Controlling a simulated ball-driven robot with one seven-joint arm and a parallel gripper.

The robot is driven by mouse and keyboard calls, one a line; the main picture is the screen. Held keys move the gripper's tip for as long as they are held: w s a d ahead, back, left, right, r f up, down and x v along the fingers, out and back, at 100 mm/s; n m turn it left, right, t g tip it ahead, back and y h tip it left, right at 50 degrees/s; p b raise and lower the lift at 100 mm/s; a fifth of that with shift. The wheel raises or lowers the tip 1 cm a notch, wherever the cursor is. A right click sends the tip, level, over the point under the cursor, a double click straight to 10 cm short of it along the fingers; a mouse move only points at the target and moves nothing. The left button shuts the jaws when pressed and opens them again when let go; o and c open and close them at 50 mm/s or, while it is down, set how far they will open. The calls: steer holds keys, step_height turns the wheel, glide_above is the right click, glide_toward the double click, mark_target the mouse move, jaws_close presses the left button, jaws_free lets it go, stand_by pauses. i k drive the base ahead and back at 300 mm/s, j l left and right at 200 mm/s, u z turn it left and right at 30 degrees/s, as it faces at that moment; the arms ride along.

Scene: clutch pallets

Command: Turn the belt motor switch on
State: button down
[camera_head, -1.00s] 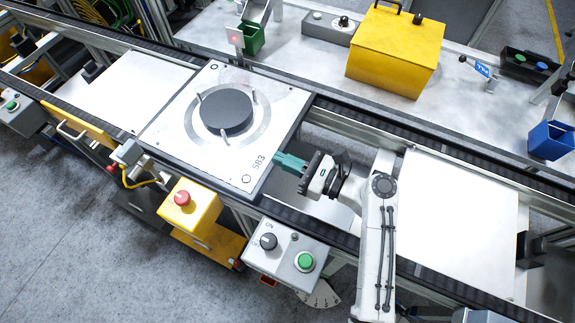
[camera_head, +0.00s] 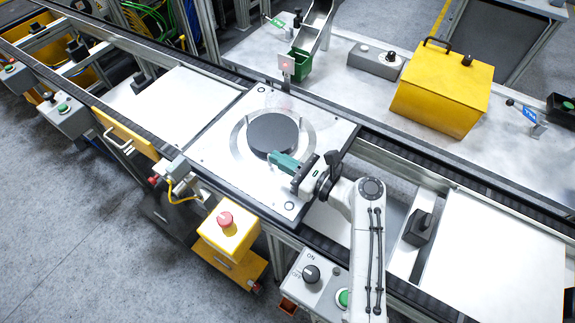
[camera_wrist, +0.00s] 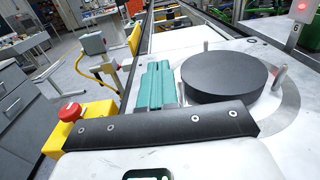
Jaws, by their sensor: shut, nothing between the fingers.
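The belt motor switch seems to be the black rotary knob (camera_head: 311,273) on a grey control box (camera_head: 321,291) at the front of the conveyor. ON and OFF are marked beside it. I cannot tell which mark the knob points to. My gripper (camera_head: 284,161) has teal fingers, shut and empty. It is over the right part of the pallet, beside the black disc, well behind the knob. In the wrist view the shut fingers (camera_wrist: 155,86) lie left of the disc, and the knob is not seen.
The silver pallet (camera_head: 217,140) carries the black disc (camera_head: 273,134) and upright pins. A yellow box with a red emergency button (camera_head: 225,219) stands to the left. A yellow case (camera_head: 440,90) stands behind the belt.

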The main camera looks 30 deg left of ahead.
mark_target(225, 219)
steer(key=k+j, duration=0.2)
steer(key=k, duration=0.75)
